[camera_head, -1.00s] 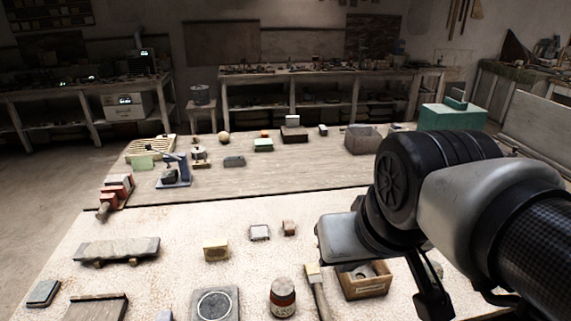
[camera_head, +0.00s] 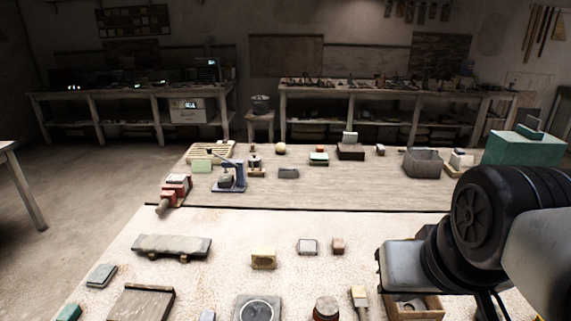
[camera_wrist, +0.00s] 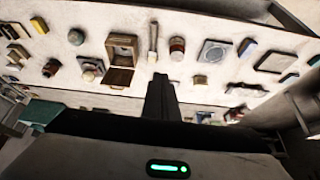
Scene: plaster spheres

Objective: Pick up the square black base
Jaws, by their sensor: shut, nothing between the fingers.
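A small square piece with a dark rim and a pale top (camera_head: 307,246) lies on the near table in the head view. It may be the square black base, but I cannot be sure. A dark square block (camera_head: 351,155) with a grey piece on top stands on the far board and is another dark candidate. My gripper (camera_wrist: 160,80) shows in the wrist view as one dark column, its fingers shut and empty. It hangs over the near table, beyond the brush and the open wooden box in that view, apart from both candidates. The head view hides its fingertips.
A brown block (camera_head: 338,246) sits beside the pale-topped square, and a yellow block (camera_head: 263,260) lies to its left. A ringed plate (camera_head: 257,308), jar (camera_head: 326,309), brush (camera_head: 359,297) and wooden box (camera_head: 428,308) line the front. The upper near table has free room.

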